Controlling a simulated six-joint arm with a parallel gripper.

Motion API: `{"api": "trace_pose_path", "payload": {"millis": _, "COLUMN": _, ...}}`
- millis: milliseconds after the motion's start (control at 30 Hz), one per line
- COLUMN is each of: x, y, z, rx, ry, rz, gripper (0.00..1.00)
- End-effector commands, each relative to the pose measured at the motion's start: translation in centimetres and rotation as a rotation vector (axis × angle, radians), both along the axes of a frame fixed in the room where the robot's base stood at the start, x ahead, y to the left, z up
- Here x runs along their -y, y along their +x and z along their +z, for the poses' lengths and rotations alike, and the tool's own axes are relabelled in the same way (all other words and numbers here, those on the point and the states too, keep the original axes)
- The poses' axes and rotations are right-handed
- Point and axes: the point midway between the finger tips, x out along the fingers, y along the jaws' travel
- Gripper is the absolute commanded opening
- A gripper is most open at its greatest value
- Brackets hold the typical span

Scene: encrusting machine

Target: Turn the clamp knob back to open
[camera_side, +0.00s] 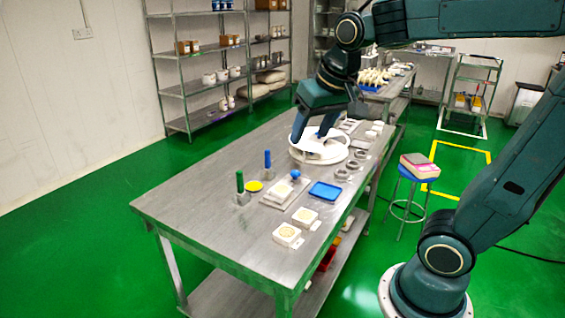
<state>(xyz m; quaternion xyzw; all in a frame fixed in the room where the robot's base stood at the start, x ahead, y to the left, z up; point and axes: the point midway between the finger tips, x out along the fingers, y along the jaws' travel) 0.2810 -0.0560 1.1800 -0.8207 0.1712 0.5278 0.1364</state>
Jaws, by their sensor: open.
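My gripper (313,130) points down with its two fingers apart, at a round white machine part (333,157) on the steel table. The fingers overlap the raised white rim of this part in the picture. I cannot tell whether they touch it. No clamp knob can be made out for sure; the fingers and the white rim may hide it. A small blue ball-shaped knob (295,174) stands on a flat plate nearer the camera, apart from my gripper.
The steel table (190,205) also holds a green-handled tool (240,183), a blue-handled tool (268,160), a blue tray (325,191), white square blocks (287,235) and several grey rings (341,174). The table's left front is clear. A stool (409,180) stands at the right.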

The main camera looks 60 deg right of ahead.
Motion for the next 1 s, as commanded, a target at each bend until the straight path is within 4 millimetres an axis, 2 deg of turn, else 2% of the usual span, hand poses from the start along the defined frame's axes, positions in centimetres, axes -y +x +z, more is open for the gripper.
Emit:
{"api": "trace_pose_path", "payload": {"millis": 100, "x": 1.7, "y": 2.6, "z": 0.0, "rx": -0.016, "ry": 0.010, "rz": -0.102, "gripper": 0.55}}
{"api": "trace_pose_path", "payload": {"millis": 467, "x": 7.0, "y": 9.5, "z": -1.2, "rx": -0.042, "ry": 0.030, "rz": -0.406, "gripper": 0.55}}
{"api": "trace_pose_path", "payload": {"millis": 767, "x": 12.0, "y": 14.5, "z": -4.1, "rx": -0.056, "ry": 0.037, "rz": -0.659, "gripper": 0.55}}
{"api": "trace_pose_path", "payload": {"millis": 1000, "x": 16.2, "y": 17.7, "z": -7.5, "rx": -0.064, "ry": 0.034, "rz": -0.859, "gripper": 0.55}}
